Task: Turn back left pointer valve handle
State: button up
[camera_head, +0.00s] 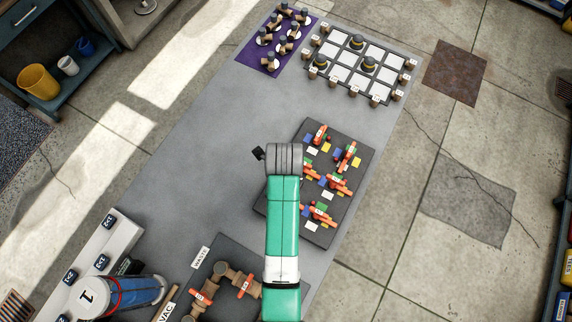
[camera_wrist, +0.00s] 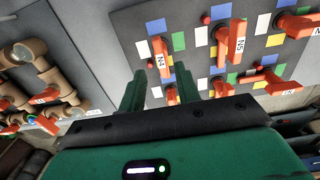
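A dark valve board (camera_head: 332,225) with several orange pointer handles lies right of centre in the head view. My arm covers its left part. One orange handle (camera_head: 320,134) sits near its back edge; others (camera_head: 340,185) and (camera_head: 322,216) lie nearer the front. In the wrist view, my gripper (camera_wrist: 161,84) is open, its two green fingers apart. A handle marked N4 (camera_wrist: 161,58) shows between and beyond the fingertips; contact cannot be told. A handle marked N5 (camera_wrist: 237,42) is to its right. The gripper's fingers are hidden in the head view.
Coloured tags surround the handles. Brown pipes with orange handles (camera_head: 221,283) stand at the front, also at left in the wrist view (camera_wrist: 45,75). A white-squared grid board (camera_head: 337,85) and purple mat (camera_head: 244,62) lie at the back. The grey bench left of my arm is clear.

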notch_tip(320, 180, down, 5)
jog(key=shift+r, duration=0.2)
jog(key=shift+c, duration=0.2)
grip_shut()
